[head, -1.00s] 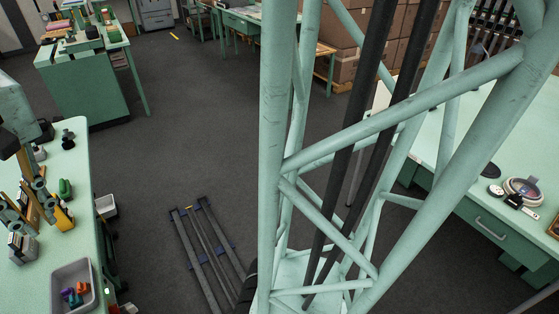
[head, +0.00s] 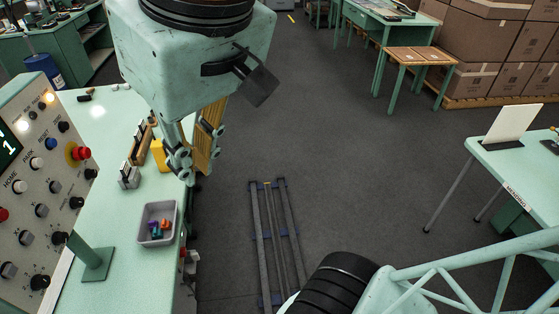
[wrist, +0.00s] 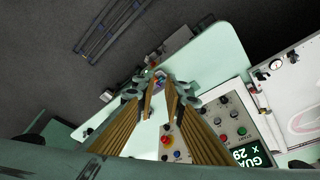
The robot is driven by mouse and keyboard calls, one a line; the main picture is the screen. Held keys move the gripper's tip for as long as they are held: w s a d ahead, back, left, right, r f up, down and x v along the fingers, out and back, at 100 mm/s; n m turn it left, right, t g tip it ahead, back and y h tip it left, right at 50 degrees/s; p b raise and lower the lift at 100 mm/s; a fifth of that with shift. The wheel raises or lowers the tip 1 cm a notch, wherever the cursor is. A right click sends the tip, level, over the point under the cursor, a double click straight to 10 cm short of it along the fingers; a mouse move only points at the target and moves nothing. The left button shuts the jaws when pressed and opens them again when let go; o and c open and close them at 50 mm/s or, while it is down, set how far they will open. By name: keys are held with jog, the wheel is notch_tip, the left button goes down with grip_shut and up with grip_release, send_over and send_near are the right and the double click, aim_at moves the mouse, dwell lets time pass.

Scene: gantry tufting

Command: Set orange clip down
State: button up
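A grey tray (head: 173,238) sits on the pale green bench at the left, with several small coloured clips in it, one of them orange (head: 165,223). The small coloured pieces also show tiny and far off in the wrist view, beyond my fingertips. My gripper (head: 192,174) hangs near the bench's right edge, behind and above the tray in the head view. In the wrist view, the gripper's ribbed yellow-brown fingers (wrist: 161,98) stand apart with a bright gap between them. I see no clip held there.
A control panel (head: 40,165) with knobs and a red button stands at the left front. A yellow block (head: 159,154) and small holders stand behind the tray. A floor rail (head: 272,240) lies right of the bench. Another bench (head: 525,160) is at the right.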

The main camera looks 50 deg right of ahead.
jog(key=s, duration=0.3)
jog(key=shift+s+f, duration=0.25)
jog(key=shift+s, duration=0.05)
notch_tip(320, 180, down, 5)
jog(key=b, duration=0.5)
jog(key=shift+a+n, duration=0.2)
jog(key=shift+n, duration=0.1)
dwell(0.5)
